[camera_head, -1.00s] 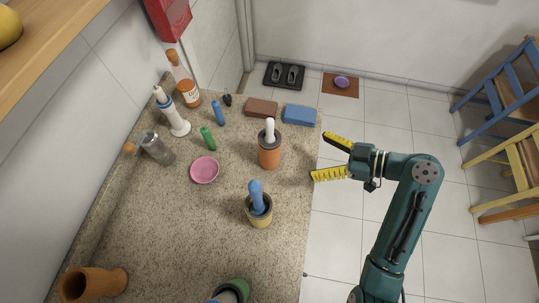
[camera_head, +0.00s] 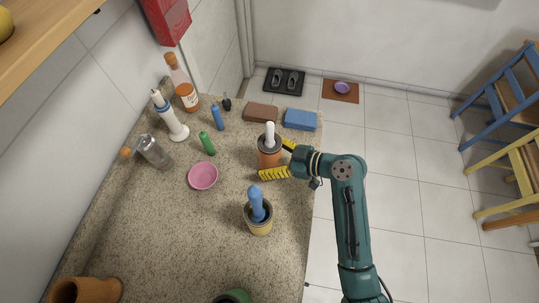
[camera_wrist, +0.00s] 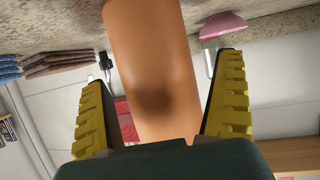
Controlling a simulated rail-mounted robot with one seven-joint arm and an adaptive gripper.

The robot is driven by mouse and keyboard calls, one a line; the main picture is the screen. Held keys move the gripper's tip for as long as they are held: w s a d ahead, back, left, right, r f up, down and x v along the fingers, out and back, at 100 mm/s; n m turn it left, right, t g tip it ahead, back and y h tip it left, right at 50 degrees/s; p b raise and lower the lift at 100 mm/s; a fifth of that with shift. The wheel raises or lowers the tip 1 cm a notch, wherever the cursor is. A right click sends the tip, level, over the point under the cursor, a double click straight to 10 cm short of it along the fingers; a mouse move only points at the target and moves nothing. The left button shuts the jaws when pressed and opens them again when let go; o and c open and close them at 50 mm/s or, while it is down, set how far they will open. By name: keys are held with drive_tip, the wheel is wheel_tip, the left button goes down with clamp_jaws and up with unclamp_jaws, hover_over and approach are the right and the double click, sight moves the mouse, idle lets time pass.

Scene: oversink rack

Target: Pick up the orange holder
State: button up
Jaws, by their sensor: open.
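The orange holder (camera_head: 268,157) is an upright cylinder with a white-handled item standing in it, near the right edge of the stone counter. My gripper (camera_head: 275,160) has two yellow ridged fingers and is open. In the wrist view the holder (camera_wrist: 150,70) fills the space between the two fingers, with one finger on each side and visible gaps. My gripper (camera_wrist: 160,110) does not appear closed on it. In the head view my near finger covers part of the holder's lower side.
A yellowish holder with a blue item (camera_head: 258,214) stands nearer on the counter. A pink dish (camera_head: 203,176) is to the left. A brown block (camera_head: 261,113) and a blue block (camera_head: 300,120) lie behind. Free floor lies to the right.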

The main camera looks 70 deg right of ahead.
sight(269, 137)
drive_tip(key=shift+w+d+f, duration=0.1)
drive_tip(key=shift+w, duration=0.1)
drive_tip(key=c, duration=1.4)
drive_tip(key=shift+o, duration=0.2)
wheel_tip(269, 137, up, 10)
drive_tip(key=shift+r+p, duration=0.1)
drive_tip(key=shift+p, duration=0.7)
